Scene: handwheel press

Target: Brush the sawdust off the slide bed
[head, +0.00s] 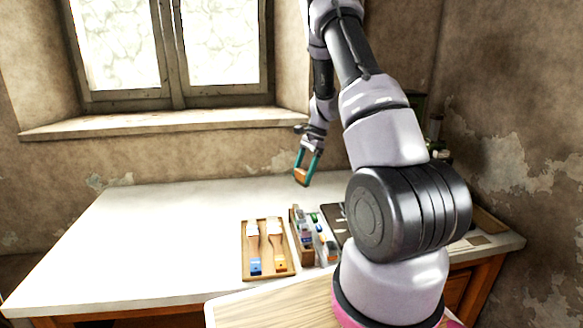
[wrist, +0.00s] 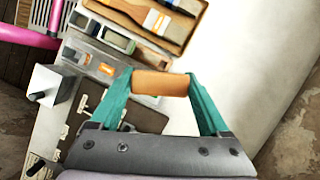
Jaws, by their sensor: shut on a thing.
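My gripper (head: 304,170) hangs above the back of the white table, shut on a small orange-brown block (head: 301,177). The block also shows between the teal fingertips in the wrist view (wrist: 160,83); what it is part of, I cannot tell. Two flat brushes, one with a blue mark (head: 254,250) and one with an orange mark (head: 277,245), lie in a wooden tray (head: 245,272), apart from my gripper. I cannot make out the slide bed or any sawdust; my arm hides part of the right side of the table.
A narrow box of small bottles (head: 306,240) stands right of the brush tray. The table's left part (head: 150,235) is clear. A window sill (head: 160,123) and walls bound the back.

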